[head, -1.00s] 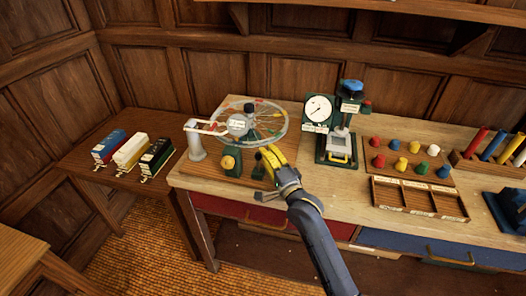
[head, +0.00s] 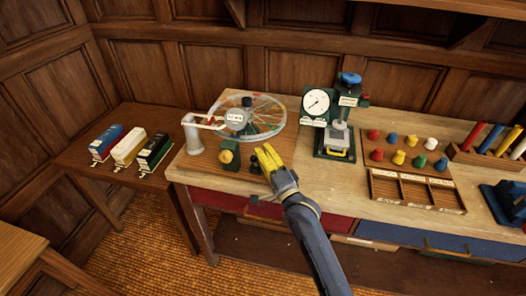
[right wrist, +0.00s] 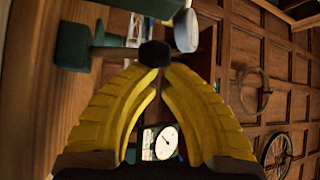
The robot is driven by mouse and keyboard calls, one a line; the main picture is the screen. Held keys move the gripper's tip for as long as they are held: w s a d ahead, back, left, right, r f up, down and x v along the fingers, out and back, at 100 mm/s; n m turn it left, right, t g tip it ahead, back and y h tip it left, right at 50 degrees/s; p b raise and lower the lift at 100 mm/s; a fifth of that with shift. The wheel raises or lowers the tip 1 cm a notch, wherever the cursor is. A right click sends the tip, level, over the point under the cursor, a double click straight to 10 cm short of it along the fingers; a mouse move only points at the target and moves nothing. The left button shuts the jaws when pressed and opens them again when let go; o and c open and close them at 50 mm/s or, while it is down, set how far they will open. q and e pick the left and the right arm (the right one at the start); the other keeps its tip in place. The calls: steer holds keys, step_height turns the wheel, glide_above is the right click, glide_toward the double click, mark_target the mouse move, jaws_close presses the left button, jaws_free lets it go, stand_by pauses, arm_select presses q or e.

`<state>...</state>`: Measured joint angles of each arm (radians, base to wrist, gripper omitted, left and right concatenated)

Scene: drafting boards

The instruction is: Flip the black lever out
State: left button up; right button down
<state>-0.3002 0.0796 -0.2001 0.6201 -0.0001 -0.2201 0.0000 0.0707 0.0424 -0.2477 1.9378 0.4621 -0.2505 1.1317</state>
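The black lever's round knob (right wrist: 154,53) shows at the fingertips in the right wrist view, on a stem from a green mount (right wrist: 88,47). My right gripper (right wrist: 164,69) has its yellow fingers brought together at the tips, right at the knob. The tips overlap the knob's edge in the picture, and whether they touch it is unclear. In the head view the right gripper (head: 265,151) is over the wooden board, just right of a green box with a yellow knob (head: 227,156). My left gripper is not in view.
A spoked wheel (head: 268,118) with a grey hub is behind the gripper. A grey post (head: 193,136) with a white arm stands left. A green dial gauge stand (head: 335,137) is close on the right. Coloured pegs and an empty wooden tray (head: 416,191) lie beyond it.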

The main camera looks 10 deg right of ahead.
steer(key=shift+s+a+f, duration=0.1)
stand_by(0.4)
steer(key=shift+s+f, duration=0.15)
steer(key=shift+s, duration=0.05)
steer(key=s+d+f, duration=0.1)
steer(key=s, duration=0.1)
steer(key=s+d+f, duration=0.1)
steer(key=s, duration=0.2)
steer(key=s+d+f, duration=0.2)
steer(key=shift+s, duration=0.25)
